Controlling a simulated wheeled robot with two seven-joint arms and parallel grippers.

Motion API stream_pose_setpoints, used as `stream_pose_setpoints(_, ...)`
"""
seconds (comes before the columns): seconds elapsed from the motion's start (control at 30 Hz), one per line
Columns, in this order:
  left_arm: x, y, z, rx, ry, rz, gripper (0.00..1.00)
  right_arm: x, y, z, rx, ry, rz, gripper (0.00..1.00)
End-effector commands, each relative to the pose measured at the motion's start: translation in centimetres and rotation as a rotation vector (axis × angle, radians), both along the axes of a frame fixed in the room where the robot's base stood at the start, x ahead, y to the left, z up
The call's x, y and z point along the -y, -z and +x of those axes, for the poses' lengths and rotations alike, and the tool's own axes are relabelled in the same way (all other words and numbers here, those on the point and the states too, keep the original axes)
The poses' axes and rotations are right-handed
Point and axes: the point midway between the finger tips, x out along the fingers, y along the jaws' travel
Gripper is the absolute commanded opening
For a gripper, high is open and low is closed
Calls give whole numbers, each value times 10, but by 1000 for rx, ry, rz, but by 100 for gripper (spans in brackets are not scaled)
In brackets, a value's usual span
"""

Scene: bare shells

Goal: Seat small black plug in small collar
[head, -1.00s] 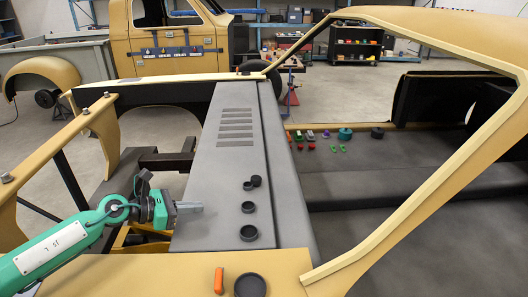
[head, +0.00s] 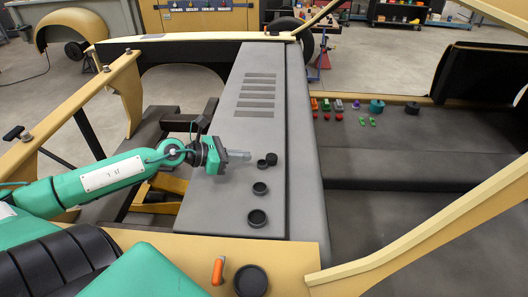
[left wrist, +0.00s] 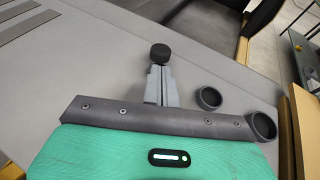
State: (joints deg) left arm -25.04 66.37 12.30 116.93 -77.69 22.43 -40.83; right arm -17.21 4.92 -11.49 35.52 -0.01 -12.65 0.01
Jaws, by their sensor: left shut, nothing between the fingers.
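The small black plug (head: 271,158) is a short round dark piece on the grey panel (head: 230,190). In the head view it overlaps the far right side of the small collar (head: 262,164), a low dark ring; I cannot tell whether they touch. My left gripper (head: 246,157) is shut and empty, its fingertips just left of the collar. In the left wrist view the plug (left wrist: 160,53) shows right beyond the shut fingertips (left wrist: 160,70), and the small collar cannot be made out. My right gripper is not in view.
Two larger empty collars, a middle one (head: 260,188) and a large one (head: 257,218), stand nearer on the panel. An orange handle (head: 217,270) and a wide dark cup (head: 250,281) are on the tan front edge. Small coloured parts (head: 338,104) lie on the right ledge.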

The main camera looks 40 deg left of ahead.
Motion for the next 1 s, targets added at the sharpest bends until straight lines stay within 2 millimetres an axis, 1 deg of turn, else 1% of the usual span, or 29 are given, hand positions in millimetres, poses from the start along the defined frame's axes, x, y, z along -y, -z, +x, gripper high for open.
stream_pose_setpoints(0.1, 5, -2, 8, 3, 0, -1, 0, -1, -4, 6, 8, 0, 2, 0)
stream_pose_setpoints(0.5, 19, -3, 30, 3, -3, -4, 0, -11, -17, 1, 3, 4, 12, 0)
stream_pose_setpoints(0.9, 38, -3, 56, 3, -1, -3, 0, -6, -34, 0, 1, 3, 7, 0)
stream_pose_setpoints(1.0, 39, 3, 57, -3, -2, -4, 0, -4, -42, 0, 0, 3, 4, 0)
